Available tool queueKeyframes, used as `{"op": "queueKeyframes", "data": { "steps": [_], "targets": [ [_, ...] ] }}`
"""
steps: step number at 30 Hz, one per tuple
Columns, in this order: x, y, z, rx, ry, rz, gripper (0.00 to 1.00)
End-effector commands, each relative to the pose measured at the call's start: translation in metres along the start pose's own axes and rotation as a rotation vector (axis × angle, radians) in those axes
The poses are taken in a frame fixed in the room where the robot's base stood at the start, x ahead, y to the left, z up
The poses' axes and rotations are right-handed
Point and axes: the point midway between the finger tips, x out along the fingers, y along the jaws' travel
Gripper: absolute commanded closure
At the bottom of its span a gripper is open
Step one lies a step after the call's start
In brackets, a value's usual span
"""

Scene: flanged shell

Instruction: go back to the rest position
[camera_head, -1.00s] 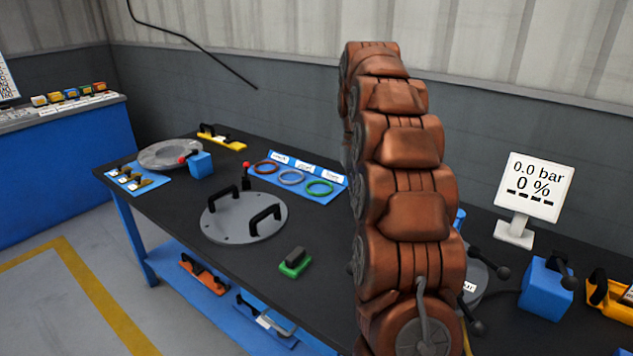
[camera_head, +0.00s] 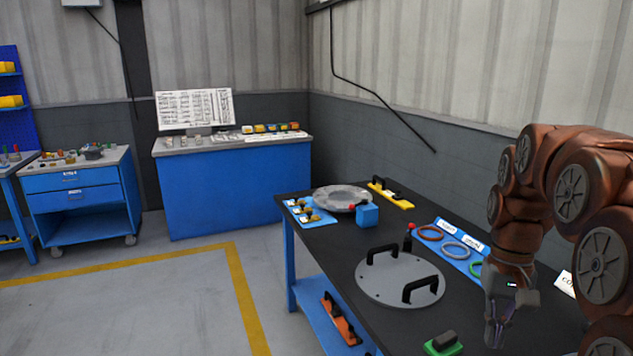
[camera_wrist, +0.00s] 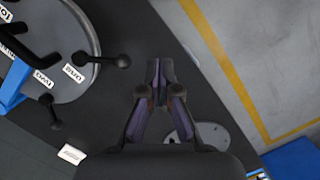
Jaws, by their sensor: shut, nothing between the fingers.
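My gripper (camera_head: 497,318) hangs at the lower right of the head view, at the end of my folded copper-coloured arm. It is above the right part of the black workbench (camera_head: 330,250). In the wrist view my gripper (camera_wrist: 158,72) points over the dark bench top, with its fingers together and nothing between them. It appears apart from the bench things. The round grey lid (camera_head: 385,285) with two black handles lies on the bench, left of my gripper. A round grey part with black knobs (camera_wrist: 75,60) shows at the upper left of the wrist view.
A grey flanged ring (camera_head: 340,192) and a blue block (camera_head: 367,215) sit at the bench's far end. A blue tray (camera_head: 452,238) holds coloured rings. A green-based block (camera_head: 443,345) lies near the front edge. Open floor (camera_head: 130,310) with yellow lines lies to the left.

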Motion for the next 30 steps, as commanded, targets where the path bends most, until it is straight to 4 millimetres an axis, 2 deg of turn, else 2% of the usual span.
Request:
{"op": "queueKeyframes", "data": {
  "steps": [1,6,15,24,30],
  "targets": [
    [0.002,-0.007,0.012,-0.017,0.002,0.004,1.0],
    [0.015,-0.024,0.045,-0.062,0.009,0.014,1.0],
    [0.045,-0.046,0.106,-0.136,0.02,0.03,1.0],
    [0.084,-0.056,0.167,-0.202,0.029,0.043,1.0],
    [0.11,-0.056,0.201,-0.237,0.037,0.049,1.0]
  ]
}}
